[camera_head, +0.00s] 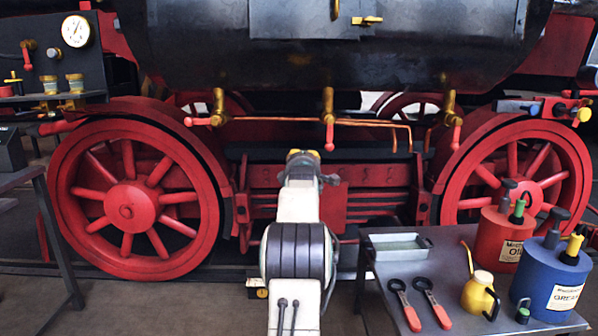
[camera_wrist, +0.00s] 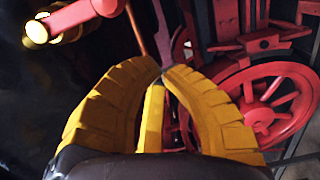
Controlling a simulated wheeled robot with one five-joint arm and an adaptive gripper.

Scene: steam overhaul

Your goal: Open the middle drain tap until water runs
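The middle drain tap (camera_head: 328,105) is a brass tap under the black cylinder in the head view. Its red handle (camera_head: 330,137) hangs down. My gripper (camera_wrist: 165,74) has curved yellow fingers whose tips come together in the wrist view, with nothing visible held. In the head view its end (camera_head: 303,155) is mostly hidden by my arm, a little below and left of the middle tap. A red handle-like rod with a brass end (camera_wrist: 60,24) lies beyond the fingers, upper left in the wrist view; I cannot tell which tap it is. No running water shows.
Similar taps stand left (camera_head: 217,106) and right (camera_head: 449,106), with copper pipes (camera_head: 375,123) between. Red wheels (camera_head: 127,206) flank the frame. A table (camera_head: 385,280) at lower right carries a tray, red-handled tools, an oil can and canisters. A gauge panel (camera_head: 50,45) is upper left.

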